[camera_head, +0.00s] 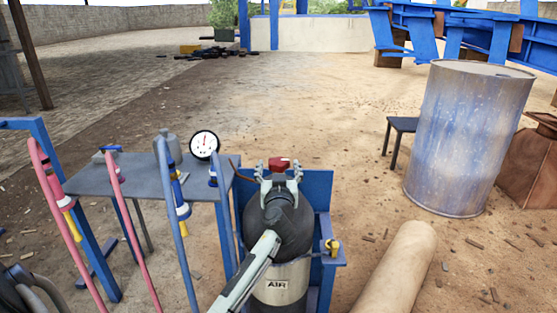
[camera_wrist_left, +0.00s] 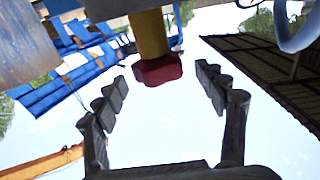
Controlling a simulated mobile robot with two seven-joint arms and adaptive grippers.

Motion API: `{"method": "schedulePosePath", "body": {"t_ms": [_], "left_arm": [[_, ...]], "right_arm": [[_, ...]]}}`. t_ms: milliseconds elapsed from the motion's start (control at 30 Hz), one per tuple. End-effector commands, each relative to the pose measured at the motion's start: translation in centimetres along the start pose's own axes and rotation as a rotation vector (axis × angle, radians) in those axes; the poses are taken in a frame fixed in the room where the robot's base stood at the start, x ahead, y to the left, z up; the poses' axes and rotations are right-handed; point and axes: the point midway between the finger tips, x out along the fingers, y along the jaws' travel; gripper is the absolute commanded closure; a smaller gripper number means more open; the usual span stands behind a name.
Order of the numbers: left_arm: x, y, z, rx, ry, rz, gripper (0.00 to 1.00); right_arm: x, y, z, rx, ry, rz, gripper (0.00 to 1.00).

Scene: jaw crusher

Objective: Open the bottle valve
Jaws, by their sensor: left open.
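The air bottle (camera_head: 283,284) stands upright in a blue frame, with a white band marked AIR. Its red valve knob (camera_head: 279,164) is at the top. In the left wrist view the red knob (camera_wrist_left: 157,71) sits on a yellow stem (camera_wrist_left: 150,34). My left gripper (camera_head: 279,172) is at the bottle's top, with one finger on each side of the knob. In the left wrist view its fingers (camera_wrist_left: 161,80) are open, with clear gaps between them and the knob. The dark wrist and arm hide part of the bottle. My right gripper is not in view.
A grey table (camera_head: 125,182) stands left of the bottle, with a round gauge (camera_head: 204,145) near its right end. Red and blue hoses (camera_head: 177,205) rise at the left. A blue drum (camera_head: 468,138) and a tan cylinder (camera_head: 398,268) are at the right. Open dirt lies beyond.

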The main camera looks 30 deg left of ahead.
Motion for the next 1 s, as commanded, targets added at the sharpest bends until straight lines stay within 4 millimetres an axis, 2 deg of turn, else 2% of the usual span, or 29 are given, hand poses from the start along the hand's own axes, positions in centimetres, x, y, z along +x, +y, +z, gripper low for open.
{"method": "schedulePosePath", "body": {"t_ms": [100, 200, 533, 933, 1000], "left_arm": [[1.7, 0.0, -0.1, 0.002, 0.001, 0.0, 0.28], [2.5, 0.1, -0.1, 0.001, 0.001, 0.001, 0.28], [3.0, 0.1, 0.0, 0.0, 0.0, 0.002, 0.28], [3.0, 0.1, 0.0, 0.0, 0.0, 0.002, 0.77], [3.0, 0.1, 0.0, 0.0, 0.0, 0.001, 0.79]], "right_arm": [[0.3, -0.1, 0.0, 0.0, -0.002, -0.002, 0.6], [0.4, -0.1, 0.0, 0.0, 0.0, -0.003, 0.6], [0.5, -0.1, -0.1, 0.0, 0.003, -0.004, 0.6], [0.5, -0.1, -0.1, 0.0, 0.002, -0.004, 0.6], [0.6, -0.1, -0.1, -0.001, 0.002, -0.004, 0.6]]}}
